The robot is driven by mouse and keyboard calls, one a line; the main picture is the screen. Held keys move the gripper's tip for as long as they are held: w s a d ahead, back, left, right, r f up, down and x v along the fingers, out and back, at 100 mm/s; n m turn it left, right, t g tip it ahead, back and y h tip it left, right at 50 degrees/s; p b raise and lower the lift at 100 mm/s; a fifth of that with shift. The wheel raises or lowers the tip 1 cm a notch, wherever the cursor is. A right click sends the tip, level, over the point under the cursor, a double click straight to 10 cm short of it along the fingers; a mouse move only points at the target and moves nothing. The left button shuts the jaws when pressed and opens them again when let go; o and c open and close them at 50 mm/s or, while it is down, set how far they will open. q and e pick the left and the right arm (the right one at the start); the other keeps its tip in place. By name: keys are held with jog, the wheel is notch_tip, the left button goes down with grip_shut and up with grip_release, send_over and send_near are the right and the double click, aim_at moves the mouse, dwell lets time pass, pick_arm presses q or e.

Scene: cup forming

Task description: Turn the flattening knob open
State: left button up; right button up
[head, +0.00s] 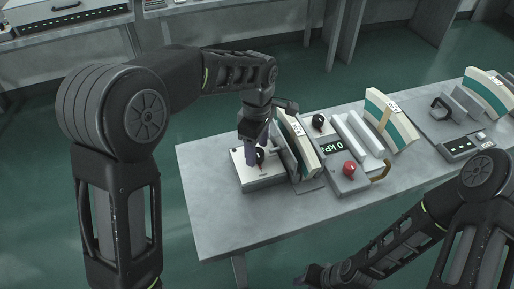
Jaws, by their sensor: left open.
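A pale box (262,180) sits at the left end of the grey table, with a small dark knob (260,156) on its top. My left gripper (256,154) points down over this box, its fingers open around or beside the knob; the fingers partly hide it, so contact is unclear. A second dark knob (319,121) stands on a unit further right. I see no label telling which is the flattening knob. My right gripper (310,278) is low in front of the table, small and dark; its jaws are unclear.
Right of the box stand a tilted cream-and-green panel (297,145), a display reading "0 kPa" (332,147), a red button (349,169), a tan handle (381,172) and pale rollers (358,137). The table's front left (215,215) is bare.

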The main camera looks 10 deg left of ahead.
aim_at(257, 152)
pick_arm(q)
notch_tip(257, 152, up, 7)
jog(key=shift+r, duration=0.15)
dwell(0.6)
